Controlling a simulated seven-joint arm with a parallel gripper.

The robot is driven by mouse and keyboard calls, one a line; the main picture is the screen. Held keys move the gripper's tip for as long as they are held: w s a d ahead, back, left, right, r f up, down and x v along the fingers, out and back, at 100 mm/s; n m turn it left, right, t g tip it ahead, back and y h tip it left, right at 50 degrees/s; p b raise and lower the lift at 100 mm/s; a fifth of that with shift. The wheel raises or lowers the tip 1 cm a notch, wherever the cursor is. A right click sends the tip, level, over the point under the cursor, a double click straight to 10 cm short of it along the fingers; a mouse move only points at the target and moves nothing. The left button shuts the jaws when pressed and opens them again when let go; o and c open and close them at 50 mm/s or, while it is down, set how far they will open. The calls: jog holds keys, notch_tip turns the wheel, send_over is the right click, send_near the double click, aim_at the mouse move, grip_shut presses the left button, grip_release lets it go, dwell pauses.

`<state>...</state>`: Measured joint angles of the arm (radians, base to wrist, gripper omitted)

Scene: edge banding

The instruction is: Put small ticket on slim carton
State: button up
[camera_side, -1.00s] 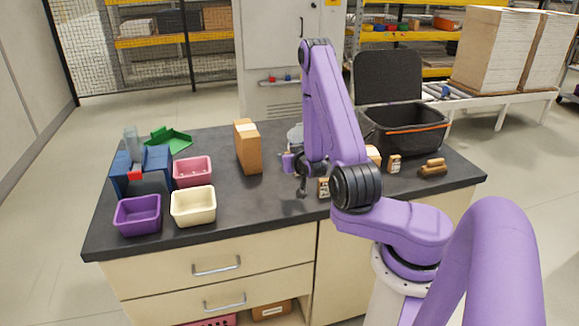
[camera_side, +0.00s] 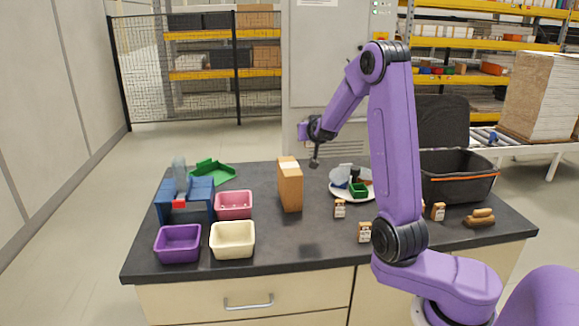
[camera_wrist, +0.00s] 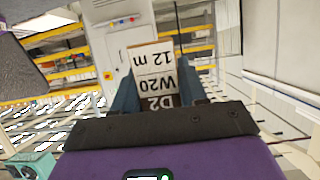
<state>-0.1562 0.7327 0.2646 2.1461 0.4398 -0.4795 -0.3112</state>
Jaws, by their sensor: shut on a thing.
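The slim carton (camera_side: 291,190), tall and brown with a pale patch at its top, stands upright on the dark worktop. My gripper (camera_side: 315,161) is raised above the worktop, just right of the carton's top in the side view and apart from it in the picture. In the wrist view, its fingers are shut on a small ticket (camera_wrist: 152,66) with a brown edge and white printed panels reading "12 m", "W20" and "D2", upside down. In the side view the held ticket is too small to make out.
Several small printed tickets (camera_side: 364,232) stand on the worktop (camera_side: 300,250) to the right. A white plate (camera_side: 337,193) with a green item lies behind them. Purple (camera_side: 178,244), cream (camera_side: 232,240) and pink (camera_side: 233,205) bins, and a blue stand (camera_side: 186,203), are left. A black crate (camera_side: 455,178) is right.

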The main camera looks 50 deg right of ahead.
jog(key=shift+w+r, duration=0.2)
jog(key=shift+w, duration=0.1)
jog(key=w+d+f, duration=0.4)
jog(key=w, duration=0.3)
send_over(289, 164)
jog(key=f, duration=0.5)
jog(key=shift+s+a, duration=0.1)
jog(key=shift+s, duration=0.15)
jog(key=shift+w+f, duration=0.15)
jog(key=shift+f, duration=0.85)
jog(key=shift+w+f, duration=0.15)
jog(key=shift+f, duration=0.8)
jog(key=o, duration=1)
jog(key=shift+f, duration=0.1)
